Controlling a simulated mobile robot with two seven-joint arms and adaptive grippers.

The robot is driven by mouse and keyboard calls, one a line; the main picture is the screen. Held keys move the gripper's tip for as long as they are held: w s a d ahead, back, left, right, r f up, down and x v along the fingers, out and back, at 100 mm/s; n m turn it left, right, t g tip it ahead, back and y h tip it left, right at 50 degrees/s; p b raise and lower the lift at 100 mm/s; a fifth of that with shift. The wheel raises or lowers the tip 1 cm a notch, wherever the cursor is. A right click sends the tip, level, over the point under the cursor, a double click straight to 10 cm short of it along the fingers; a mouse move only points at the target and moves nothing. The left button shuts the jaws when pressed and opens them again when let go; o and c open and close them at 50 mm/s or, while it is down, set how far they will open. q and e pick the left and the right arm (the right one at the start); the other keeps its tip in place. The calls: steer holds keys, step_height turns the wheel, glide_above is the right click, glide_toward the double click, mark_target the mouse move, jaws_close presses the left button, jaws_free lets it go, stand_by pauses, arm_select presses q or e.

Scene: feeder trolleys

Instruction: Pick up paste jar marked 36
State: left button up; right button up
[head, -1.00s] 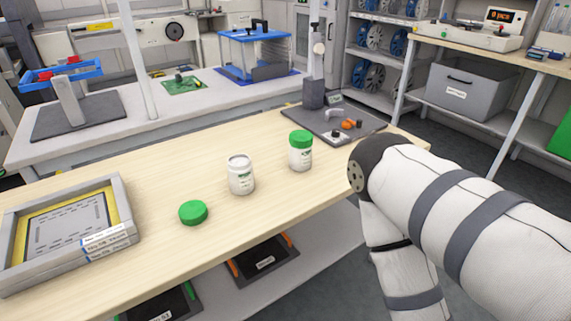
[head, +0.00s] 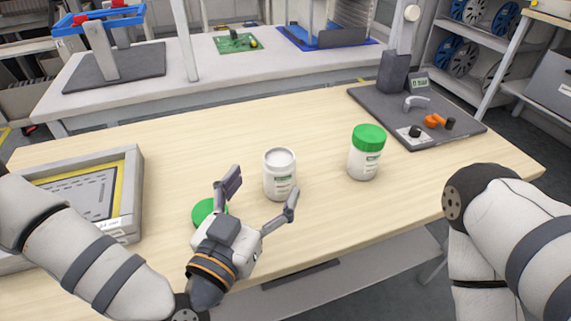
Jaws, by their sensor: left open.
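An open white paste jar (head: 279,176) stands upright on the wooden bench, without a lid; its label is too small to read. A second white jar (head: 364,163) with a green lid stands to its right, its number also unreadable. A loose green lid (head: 205,211) lies left of the open jar, partly hidden by my left gripper. My left gripper (head: 262,193) is open and empty, its fingers spread in front of the open jar, one to each side in the picture. I cannot tell whether it touches the jar. My right arm shows at the right, but its gripper is out of view.
A grey framed stencil (head: 132,190) lies at the bench's left. A dark mat (head: 466,134) with a post, small orange parts and a grey piece is at the right end. The bench behind the jars is clear.

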mark_target(285, 148)
arm_select(q)
steer(key=x, duration=0.9)
steer(key=shift+w+a+f+b, duration=0.15)
steer(key=shift+w+a+b, duration=0.05)
steer(key=shift+b, duration=0.1)
steer(key=c, duration=1.6)
